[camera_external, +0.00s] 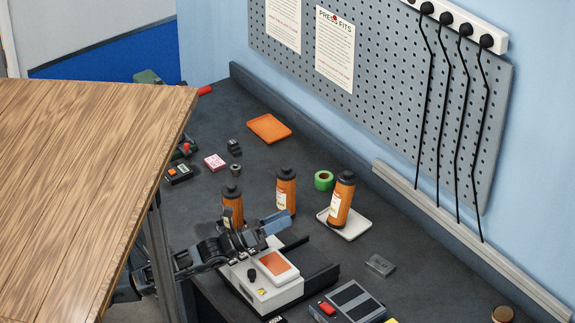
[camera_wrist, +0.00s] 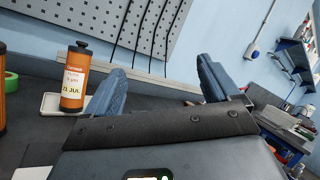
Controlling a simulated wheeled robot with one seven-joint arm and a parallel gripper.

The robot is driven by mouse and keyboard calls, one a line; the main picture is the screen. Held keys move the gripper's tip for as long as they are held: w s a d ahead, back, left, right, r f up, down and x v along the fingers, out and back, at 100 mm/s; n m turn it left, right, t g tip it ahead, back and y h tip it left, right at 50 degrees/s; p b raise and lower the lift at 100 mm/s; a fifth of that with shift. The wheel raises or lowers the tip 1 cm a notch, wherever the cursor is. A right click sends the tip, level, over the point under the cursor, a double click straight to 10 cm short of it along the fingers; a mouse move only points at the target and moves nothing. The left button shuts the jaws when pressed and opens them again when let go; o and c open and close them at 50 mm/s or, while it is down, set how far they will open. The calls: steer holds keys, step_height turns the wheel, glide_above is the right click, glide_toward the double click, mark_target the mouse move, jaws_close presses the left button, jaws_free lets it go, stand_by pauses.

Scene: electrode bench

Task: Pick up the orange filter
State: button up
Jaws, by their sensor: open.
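An orange square panel (camera_external: 274,263), which may be the orange filter, lies on top of a white box-shaped device (camera_external: 285,288) at the front of the dark bench. A flat orange tray-like piece (camera_external: 269,128) lies further back; I cannot tell for certain which one is the filter. My gripper (camera_external: 270,223) has blue fingers and is above and just behind the white device. In the wrist view my gripper (camera_wrist: 165,82) is open, with its fingers wide apart and nothing between them. Neither flat orange piece shows in the wrist view.
Orange bottles with black caps stand near my gripper; one (camera_external: 341,200) is on a white tray (camera_external: 357,225), and it also shows in the wrist view (camera_wrist: 74,80). A green tape roll (camera_external: 323,180) is behind. A wooden tabletop (camera_external: 80,190) is at left.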

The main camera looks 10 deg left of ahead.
steer(key=d+m+g, duration=0.1)
steer(key=d+m, duration=0.2)
steer(key=d, duration=0.1)
steer(key=y+b, duration=0.3)
steer(key=y, duration=0.7)
glide_toward(334, 205)
steer(key=x, duration=0.6)
steer(key=shift+w+d, duration=0.15)
steer(key=shift+d, duration=0.15)
steer(key=shift+w+d+f, duration=0.15)
steer(key=shift+w+f, duration=0.05)
steer(key=shift+r+p+x, duration=0.15)
steer(key=shift+r+x, duration=0.05)
steer(key=shift+x, duration=1.6)
steer(key=shift+r+p+x, duration=0.15)
steer(key=shift+r+x, duration=0.05)
steer(key=shift+x, duration=1.55)
steer(key=shift+w, duration=0.2)
steer(key=shift+c, duration=0.5)
